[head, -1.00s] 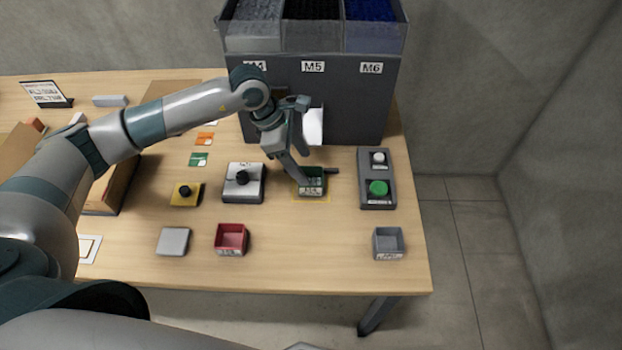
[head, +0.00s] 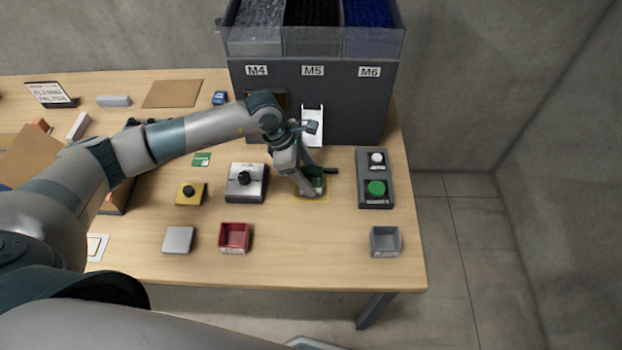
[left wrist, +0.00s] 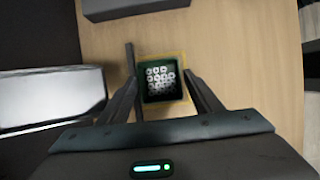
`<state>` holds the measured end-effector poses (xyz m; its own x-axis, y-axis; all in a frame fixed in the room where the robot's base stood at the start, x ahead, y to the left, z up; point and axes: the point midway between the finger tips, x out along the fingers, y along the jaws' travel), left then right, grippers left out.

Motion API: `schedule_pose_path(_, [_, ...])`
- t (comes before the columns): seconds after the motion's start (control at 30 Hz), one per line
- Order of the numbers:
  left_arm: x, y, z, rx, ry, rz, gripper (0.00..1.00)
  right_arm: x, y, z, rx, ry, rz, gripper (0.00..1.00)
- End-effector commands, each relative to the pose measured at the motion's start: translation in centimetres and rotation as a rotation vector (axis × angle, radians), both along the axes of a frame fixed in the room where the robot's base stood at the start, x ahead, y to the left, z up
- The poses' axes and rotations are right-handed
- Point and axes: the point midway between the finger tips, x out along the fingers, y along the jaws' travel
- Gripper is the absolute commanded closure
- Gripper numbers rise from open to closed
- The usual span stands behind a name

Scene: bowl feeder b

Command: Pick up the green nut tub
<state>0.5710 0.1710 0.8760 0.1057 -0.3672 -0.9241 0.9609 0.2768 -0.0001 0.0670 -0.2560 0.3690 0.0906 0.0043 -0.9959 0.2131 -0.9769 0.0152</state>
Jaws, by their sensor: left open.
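The green nut tub (head: 318,184) stands on a yellow-outlined spot on the table, in front of the dark feeder. In the left wrist view the tub (left wrist: 160,60) is upright with several pale nuts inside. My left gripper (head: 312,180) is open at the tub, and one finger partly hides it in the head view. In the left wrist view the fingers of my left gripper (left wrist: 162,82) lie on either side of the tub, with small gaps seeming to show. My right gripper is not in view.
The feeder (head: 315,100) with a white chute (head: 312,122) stands behind the tub. A short dark rod (head: 331,170) is close beside it. A button box (head: 375,165) is right, a black-knobbed box (head: 246,183) left. Red (head: 234,237) and grey (head: 385,241) tubs stand nearer the front.

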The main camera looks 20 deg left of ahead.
Motion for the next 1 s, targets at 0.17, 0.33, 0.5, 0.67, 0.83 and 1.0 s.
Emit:
schedule_pose_path(0.17, [-0.01, 0.0, -0.04, 0.0, 0.0, 0.0, 0.41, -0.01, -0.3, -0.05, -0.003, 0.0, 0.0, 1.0])
schedule_pose_path(0.33, [-0.01, 0.0, -0.02, 0.0, 0.0, 0.0, 0.41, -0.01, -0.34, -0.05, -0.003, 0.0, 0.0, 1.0])
schedule_pose_path(0.5, [-0.01, -0.01, -0.01, 0.0, 0.0, 0.0, 0.65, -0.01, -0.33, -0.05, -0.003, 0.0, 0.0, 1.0])
schedule_pose_path(0.67, [0.0, -0.01, 0.01, 0.0, 0.0, 0.0, 0.73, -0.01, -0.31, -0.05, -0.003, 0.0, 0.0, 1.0])
schedule_pose_path(0.83, [0.0, 0.0, 0.04, -0.001, 0.0, 0.0, 0.73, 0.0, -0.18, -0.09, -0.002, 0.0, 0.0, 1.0])
schedule_pose_path(1.0, [0.04, -0.03, 0.58, -0.002, -0.002, -0.001, 0.73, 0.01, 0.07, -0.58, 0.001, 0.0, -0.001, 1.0])
